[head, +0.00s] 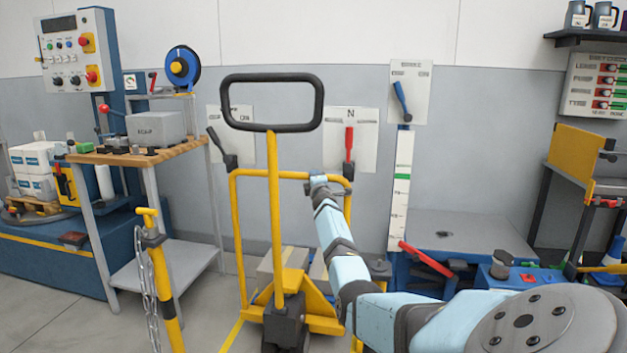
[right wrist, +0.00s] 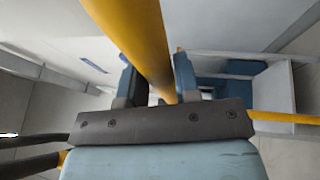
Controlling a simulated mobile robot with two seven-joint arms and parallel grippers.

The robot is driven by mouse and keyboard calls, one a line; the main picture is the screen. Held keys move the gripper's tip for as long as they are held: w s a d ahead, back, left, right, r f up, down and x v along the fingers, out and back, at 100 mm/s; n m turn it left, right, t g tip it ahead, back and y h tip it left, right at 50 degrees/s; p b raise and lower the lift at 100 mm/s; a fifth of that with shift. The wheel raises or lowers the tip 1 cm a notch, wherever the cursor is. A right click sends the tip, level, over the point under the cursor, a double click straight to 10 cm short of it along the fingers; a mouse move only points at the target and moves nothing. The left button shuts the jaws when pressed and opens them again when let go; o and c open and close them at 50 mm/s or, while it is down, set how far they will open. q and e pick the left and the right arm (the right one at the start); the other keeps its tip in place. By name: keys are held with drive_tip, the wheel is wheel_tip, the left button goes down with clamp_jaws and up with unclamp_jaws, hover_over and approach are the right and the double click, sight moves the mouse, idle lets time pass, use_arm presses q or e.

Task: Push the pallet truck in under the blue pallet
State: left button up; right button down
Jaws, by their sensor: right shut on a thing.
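The pallet truck (head: 275,200) stands in the middle of the head view, with a black loop handle on a yellow shaft and a yellow body low down. A yellow upright hoop (head: 236,215) stands behind the shaft and seems joined to the truck. My right gripper (head: 318,181) is shut on the hoop's top bar near its right end. In the right wrist view a yellow bar (right wrist: 135,40) runs between the fingers. Grey boxes (head: 290,260) show low behind the truck; any blue pallet under them is hidden or cannot be made out. My left gripper is not in view.
A wooden-topped bench (head: 160,153) and a yellow-black post with a chain (head: 160,275) stand left. A grey-topped blue platform (head: 470,236) with a red lever (head: 427,259) lies right. Wall levers hang behind. Some floor is clear at front left.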

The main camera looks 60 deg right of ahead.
drive_tip(key=shift+d+r, duration=0.15)
drive_tip(key=shift+r, duration=0.05)
idle(0.3)
drive_tip(key=c, duration=0.8)
unclamp_jaws()
drive_tip(key=shift+d+f, duration=0.15)
drive_tip(key=shift+c, duration=0.2)
drive_tip(key=shift+w, duration=0.1)
